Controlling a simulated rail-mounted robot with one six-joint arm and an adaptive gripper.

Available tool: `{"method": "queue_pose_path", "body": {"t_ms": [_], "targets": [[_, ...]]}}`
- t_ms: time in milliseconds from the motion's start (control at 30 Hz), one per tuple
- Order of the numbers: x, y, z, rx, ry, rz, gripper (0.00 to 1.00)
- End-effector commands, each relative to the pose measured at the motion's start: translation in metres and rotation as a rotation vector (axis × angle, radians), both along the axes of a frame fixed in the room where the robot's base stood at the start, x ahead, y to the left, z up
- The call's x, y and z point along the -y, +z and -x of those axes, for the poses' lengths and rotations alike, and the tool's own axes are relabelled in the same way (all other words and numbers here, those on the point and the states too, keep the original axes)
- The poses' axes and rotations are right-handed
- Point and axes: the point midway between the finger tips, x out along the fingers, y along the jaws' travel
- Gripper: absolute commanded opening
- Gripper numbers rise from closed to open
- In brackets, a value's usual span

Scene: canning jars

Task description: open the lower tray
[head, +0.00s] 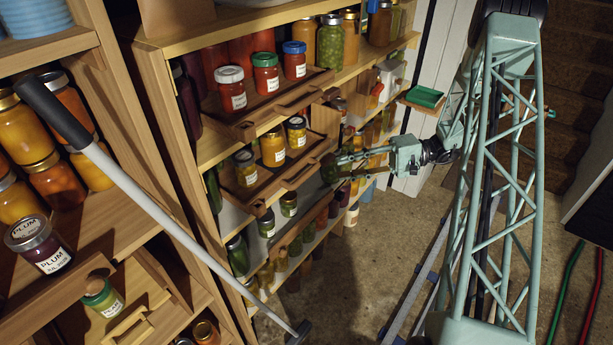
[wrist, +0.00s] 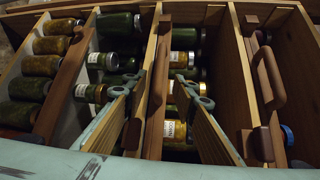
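My gripper (head: 335,168) is at the right end of the lower tray's front; contact cannot be told. In the wrist view my gripper (wrist: 157,88) has its two fingers spread apart, with a wooden board behind the gap. A brown handle (wrist: 268,76) shows at right there.
Rows of jars (wrist: 42,65) and wooden shelf boards fill the wrist view. Below the lower tray, more jars stand on shelves in the head view. A shelf unit with plum jars (head: 40,245) stands at left, crossed by a grey bar (head: 170,222). The concrete floor (head: 345,265) is mostly clear.

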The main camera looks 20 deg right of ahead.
Motion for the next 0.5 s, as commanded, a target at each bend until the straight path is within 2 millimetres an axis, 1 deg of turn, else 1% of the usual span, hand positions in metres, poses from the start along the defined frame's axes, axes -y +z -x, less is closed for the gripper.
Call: {"method": "queue_pose_path", "body": {"t_ms": [167, 500], "targets": [[-0.015, -0.003, -0.004, -0.001, 0.001, 0.000, 0.26], [-0.057, -0.009, -0.014, -0.001, 0.003, -0.001, 0.26]]}}
